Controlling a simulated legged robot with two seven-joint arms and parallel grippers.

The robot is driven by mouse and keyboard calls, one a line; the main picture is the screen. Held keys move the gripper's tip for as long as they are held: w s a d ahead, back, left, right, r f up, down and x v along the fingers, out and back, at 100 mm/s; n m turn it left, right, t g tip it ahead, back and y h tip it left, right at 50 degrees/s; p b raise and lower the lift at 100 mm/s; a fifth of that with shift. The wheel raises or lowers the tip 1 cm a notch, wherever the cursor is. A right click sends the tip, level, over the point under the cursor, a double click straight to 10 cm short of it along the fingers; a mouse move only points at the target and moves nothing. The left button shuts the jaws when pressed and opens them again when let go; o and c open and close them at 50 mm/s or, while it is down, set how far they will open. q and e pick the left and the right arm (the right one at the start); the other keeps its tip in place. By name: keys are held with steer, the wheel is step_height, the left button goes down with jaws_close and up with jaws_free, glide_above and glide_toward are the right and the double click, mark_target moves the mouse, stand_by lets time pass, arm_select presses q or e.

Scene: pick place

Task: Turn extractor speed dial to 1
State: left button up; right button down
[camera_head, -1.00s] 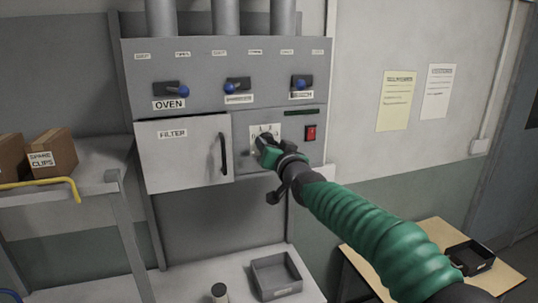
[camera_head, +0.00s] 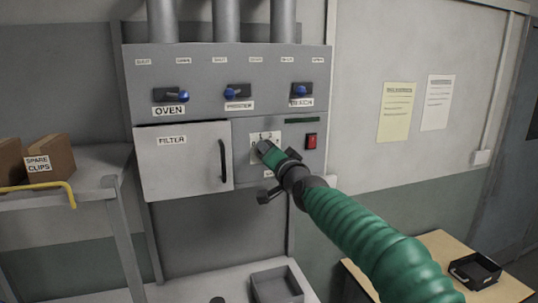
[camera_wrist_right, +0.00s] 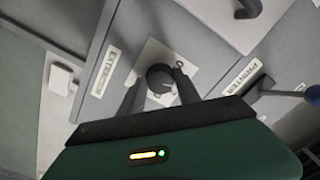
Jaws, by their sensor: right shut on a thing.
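The extractor speed dial is a dark round knob (camera_wrist_right: 160,77) on a white square plate (camera_wrist_right: 181,57), seen in the right wrist view. A label beside it (camera_wrist_right: 104,71) seems to read EXTRACTOR. My right gripper (camera_wrist_right: 159,88) has its two dark fingers on either side of the knob and is shut on it. In the head view my right gripper (camera_head: 266,149) covers the knob, and part of the white plate (camera_head: 257,138) shows behind it. The dial's pointer and most of its marks cannot be read. My left gripper is not in view.
A red switch (camera_head: 311,141) sits right of the dial. The FILTER door (camera_head: 180,165) with a black handle (camera_head: 223,160) is at left. Blue-tipped levers (camera_head: 233,92) line the panel above. A grey tray (camera_head: 277,285) lies on the bench below.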

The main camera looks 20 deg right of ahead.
steer(key=shift+d+r, duration=0.1)
steer(key=shift+r, duration=0.25)
steer(key=c, duration=1.1)
jaws_free()
steer(key=shift+c, duration=0.2)
steer(key=shift+o, duration=1.2)
steer(key=shift+f, duration=0.15)
steer(key=shift+o, duration=0.2)
steer(key=shift+w+f, duration=0.1)
steer(key=shift+f, duration=0.05)
steer(key=s+b, duration=1.5)
steer(key=s, duration=0.1)
steer(key=shift+s+d, duration=0.3)
steer(key=shift+s, duration=0.1)
